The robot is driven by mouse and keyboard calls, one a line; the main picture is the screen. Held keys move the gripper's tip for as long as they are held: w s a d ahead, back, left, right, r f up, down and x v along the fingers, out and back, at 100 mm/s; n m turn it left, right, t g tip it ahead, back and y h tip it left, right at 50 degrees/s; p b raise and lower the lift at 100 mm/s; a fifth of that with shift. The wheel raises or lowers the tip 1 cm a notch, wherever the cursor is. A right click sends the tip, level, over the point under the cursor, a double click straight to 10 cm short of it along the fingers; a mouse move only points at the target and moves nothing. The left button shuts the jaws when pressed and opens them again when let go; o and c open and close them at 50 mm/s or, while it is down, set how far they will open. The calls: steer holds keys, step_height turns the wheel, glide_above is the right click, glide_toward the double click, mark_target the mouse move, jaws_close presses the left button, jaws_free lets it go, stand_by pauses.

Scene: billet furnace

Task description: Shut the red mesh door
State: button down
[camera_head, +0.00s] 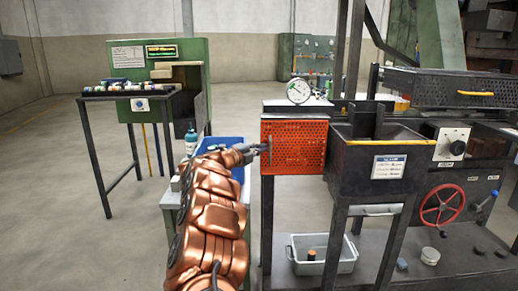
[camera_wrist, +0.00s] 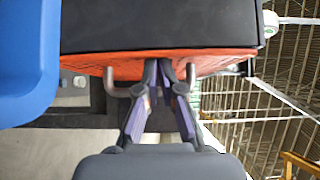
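The red mesh door (camera_head: 310,148) is an orange-red perforated panel on the front of a dark box in the head view. It looks roughly flush with the box, though I cannot tell if a small gap remains. Its edge shows as an orange strip (camera_wrist: 90,64) in the wrist view. A grey bar handle (camera_head: 269,152) stands at its left side; its bent ends (camera_wrist: 110,82) show in the wrist view. My gripper (camera_head: 258,149) is at this handle. In the wrist view its fingertips (camera_wrist: 163,70) are nearly together between the handle's ends, close to the door. The fingers hide the handle's middle.
A pressure gauge (camera_head: 299,91) stands on top of the box. A blue bin (camera_head: 222,146) is just left of the door, close to my arm. A dark hopper (camera_head: 378,165) adjoins on the right. Open floor lies between the bin and the green cabinet (camera_head: 194,60).

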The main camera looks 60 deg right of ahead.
steer(key=shift+r, duration=0.25)
steer(key=a+b, duration=0.2)
steer(key=a, duration=1.1)
steer(key=shift+w+f, duration=0.3)
steer(key=shift+w, duration=0.1)
steer(key=shift+a, duration=0.1)
